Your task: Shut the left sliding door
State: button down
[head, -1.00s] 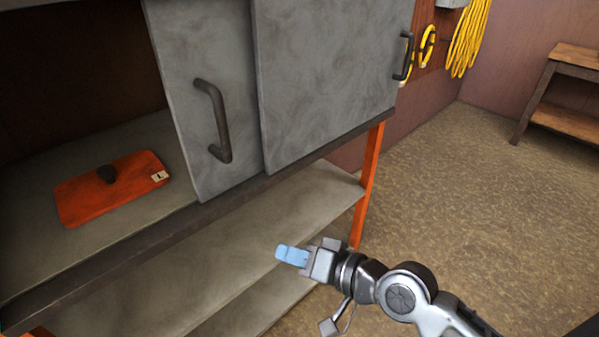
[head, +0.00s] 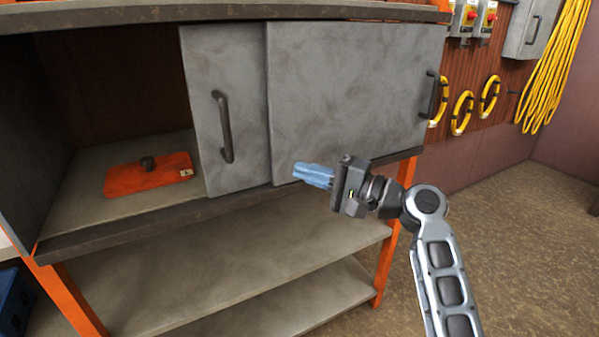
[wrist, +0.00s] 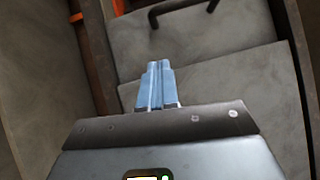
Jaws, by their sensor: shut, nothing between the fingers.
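The left sliding door (head: 226,75) is a grey panel with a dark vertical bar handle (head: 224,127). It stands well right of the cabinet's left end, and the left part of the opening is uncovered. Its right edge lies at or behind the edge of the right sliding door (head: 350,90). My gripper (head: 297,170) has blue fingers, shut and empty, in front of the right door's lower left part, apart from the handle. In the wrist view the blue fingers (wrist: 156,85) point towards grey panels, and a dark handle (wrist: 180,8) shows at the top.
An orange plate (head: 130,178) with a dark knob and a label lies inside the open compartment. Shelves (head: 270,250) on orange legs (head: 75,300) are below. The right door's handle (head: 432,95) sticks out. Yellow cable (head: 555,65) hangs on the wall; floor at right is free.

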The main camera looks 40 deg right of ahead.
jog(key=w+a+r+p, duration=0.1)
jog(key=w+a+p, duration=0.1)
jog(key=w+a, duration=0.4)
jog(key=shift+d+x, duration=0.35)
jog(key=shift+x, duration=1.25)
jog(key=shift+w+a+f, duration=0.1)
jog(key=shift+w+f, duration=0.05)
jog(key=shift+w, duration=0.1)
